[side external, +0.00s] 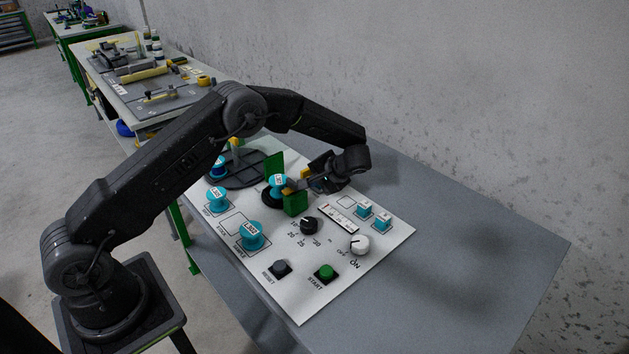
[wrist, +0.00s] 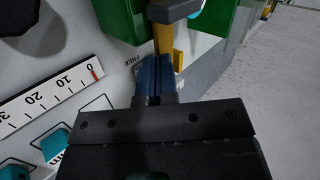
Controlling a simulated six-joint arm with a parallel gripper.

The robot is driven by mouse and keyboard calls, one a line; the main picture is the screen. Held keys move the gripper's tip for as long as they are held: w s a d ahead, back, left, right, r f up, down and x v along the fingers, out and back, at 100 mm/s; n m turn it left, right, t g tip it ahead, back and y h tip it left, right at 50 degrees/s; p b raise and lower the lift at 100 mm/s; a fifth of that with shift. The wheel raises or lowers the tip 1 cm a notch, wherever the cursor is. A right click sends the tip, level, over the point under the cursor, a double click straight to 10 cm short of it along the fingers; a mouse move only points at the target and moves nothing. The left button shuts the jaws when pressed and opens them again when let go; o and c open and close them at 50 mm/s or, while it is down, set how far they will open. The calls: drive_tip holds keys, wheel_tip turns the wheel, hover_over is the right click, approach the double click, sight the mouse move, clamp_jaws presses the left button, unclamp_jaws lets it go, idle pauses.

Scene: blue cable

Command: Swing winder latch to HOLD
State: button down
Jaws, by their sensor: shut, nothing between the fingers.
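The winder shows in the side view as green plates (side external: 295,204) around a teal-topped spool (side external: 278,182). In the side view my gripper (side external: 312,183) is low over the panel beside the winder.
The white panel (side external: 303,300) carries teal spools (side external: 252,235), a black knob (side external: 310,225), a white knob (side external: 360,244), a green START button (side external: 325,272) and a scale strip (wrist: 50,95). Teal blocks (side external: 365,208) sit to the right. The grey table (side external: 480,240) is clear on the right.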

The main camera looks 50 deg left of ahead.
sight(285, 176)
drive_tip(key=shift+w+a, duration=0.1)
drive_tip(key=shift+a, duration=0.05)
drive_tip(key=n+g, duration=0.1)
drive_tip(key=a+n+g, duration=0.1)
drive_tip(key=shift+w+a+n+h, duration=0.1)
drive_tip(key=shift+w+n+h, duration=0.1)
drive_tip(key=shift+n+h, duration=0.15)
drive_tip(key=shift+w+a, duration=0.1)
drive_tip(key=shift+a, duration=0.6)
drive_tip(key=shift+a+n+g+h, duration=0.25)
drive_tip(key=shift+a+n+g, duration=0.2)
drive_tip(key=shift+n+g, duration=0.25)
drive_tip(key=shift+s+a, duration=0.3)
drive_tip(key=shift+a, duration=0.4)
drive_tip(key=shift+s+a, duration=0.3)
drive_tip(key=shift+a, duration=0.35)
drive_tip(key=shift+s+a+n+g+h, duration=0.35)
drive_tip(key=shift+n+g, duration=0.15)
drive_tip(key=shift+n, duration=0.35)
drive_tip(key=shift+s+a, duration=0.15)
drive_tip(key=shift+s, duration=0.05)
drive_tip(key=shift+s+a, duration=0.1)
